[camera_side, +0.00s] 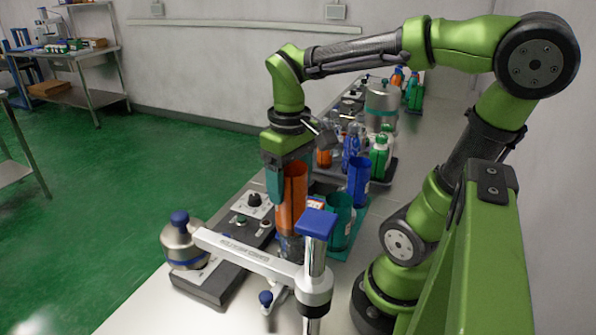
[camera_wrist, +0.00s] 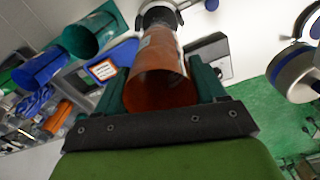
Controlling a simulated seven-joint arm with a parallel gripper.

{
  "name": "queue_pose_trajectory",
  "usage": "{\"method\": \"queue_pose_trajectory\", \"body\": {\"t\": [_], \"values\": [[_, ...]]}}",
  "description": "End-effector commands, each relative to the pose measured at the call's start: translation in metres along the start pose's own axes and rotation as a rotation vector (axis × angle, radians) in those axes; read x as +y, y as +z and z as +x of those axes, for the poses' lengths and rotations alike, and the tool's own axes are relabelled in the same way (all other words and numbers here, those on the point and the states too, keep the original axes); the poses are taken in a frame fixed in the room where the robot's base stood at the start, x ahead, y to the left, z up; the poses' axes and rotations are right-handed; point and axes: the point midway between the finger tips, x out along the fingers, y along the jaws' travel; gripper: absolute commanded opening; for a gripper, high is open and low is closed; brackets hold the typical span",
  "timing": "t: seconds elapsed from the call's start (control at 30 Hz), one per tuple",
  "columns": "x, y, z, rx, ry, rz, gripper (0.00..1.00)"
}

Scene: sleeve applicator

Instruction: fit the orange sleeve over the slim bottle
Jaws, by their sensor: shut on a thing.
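My gripper (camera_side: 285,180) has teal fingers shut on the orange sleeve (camera_side: 292,205), one on each side in the wrist view. The sleeve is an open tube, held roughly upright below the wrist. In the wrist view the sleeve (camera_wrist: 158,75) shows its open near end and hollow inside. A greyish, slim upright body (camera_side: 291,247), which looks like the slim bottle, stands directly beneath the sleeve, behind the white clamp arm. The sleeve's lower end meets its top in the side view. I cannot tell whether the sleeve is around it or only above it.
A white clamp arm (camera_side: 245,254) with a blue-topped post (camera_side: 317,225) stands in front. A steel pot (camera_side: 183,245) is at left, by a dark control box (camera_side: 215,280). Blue (camera_side: 359,180) and teal (camera_side: 340,215) sleeves stand close at right. Bottles crowd the bench behind.

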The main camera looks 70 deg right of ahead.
Motion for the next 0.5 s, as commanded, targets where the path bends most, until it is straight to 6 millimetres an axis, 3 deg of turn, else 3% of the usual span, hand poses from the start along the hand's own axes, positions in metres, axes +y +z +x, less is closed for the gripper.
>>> {"method": "queue_pose_trajectory", "body": {"t": [0.5], "values": [[0.000,0.000,0.021,-0.001,0.000,-0.002,0.43]]}}
